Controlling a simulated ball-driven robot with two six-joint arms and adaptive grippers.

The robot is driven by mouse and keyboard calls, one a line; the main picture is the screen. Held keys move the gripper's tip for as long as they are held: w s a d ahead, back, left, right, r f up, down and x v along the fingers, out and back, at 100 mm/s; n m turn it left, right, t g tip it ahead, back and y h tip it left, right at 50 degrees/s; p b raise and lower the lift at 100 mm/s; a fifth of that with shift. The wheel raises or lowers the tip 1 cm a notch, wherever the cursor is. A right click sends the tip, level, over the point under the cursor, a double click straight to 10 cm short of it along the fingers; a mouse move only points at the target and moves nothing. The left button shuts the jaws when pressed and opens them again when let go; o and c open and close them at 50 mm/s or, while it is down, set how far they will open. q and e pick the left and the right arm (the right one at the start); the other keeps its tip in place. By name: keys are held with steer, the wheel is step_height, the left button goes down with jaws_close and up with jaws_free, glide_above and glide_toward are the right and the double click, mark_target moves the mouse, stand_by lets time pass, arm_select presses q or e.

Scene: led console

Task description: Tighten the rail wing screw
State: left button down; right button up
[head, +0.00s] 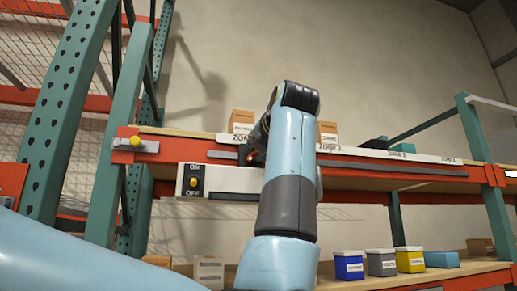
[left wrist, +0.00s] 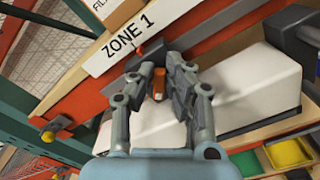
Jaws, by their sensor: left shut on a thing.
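The rail wing screw shows as a small orange-brown piece (left wrist: 158,84) between my left fingers in the left wrist view, at the orange shelf beam below the ZONE 1 label. In the head view a bit of orange (head: 251,156) shows beside the dark gripper. My left gripper (left wrist: 157,70) is shut on this piece, one finger on each side. In the head view the left gripper (head: 254,146) is at the beam, partly hidden behind my blue arm. The screw's threads and seat are hidden. My right gripper is not in view.
A white housing (head: 222,178) with an ON/OFF switch (head: 194,182) hangs under the beam; it also shows in the left wrist view (left wrist: 255,85). A yellow knob (head: 135,141) is at the left upright. Blue, grey and yellow bins (head: 410,262) stand on the lower shelf. Cardboard boxes (head: 241,121) stand above.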

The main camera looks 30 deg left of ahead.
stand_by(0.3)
arm_select(q)
steer(key=c, duration=1.3)
jaws_free()
steer(key=shift+d, duration=0.15)
steer(key=shift+c, duration=0.2)
steer(key=shift+r, duration=0.35)
step_height(320, 180, up, 9)
steer(key=shift+r, duration=0.15)
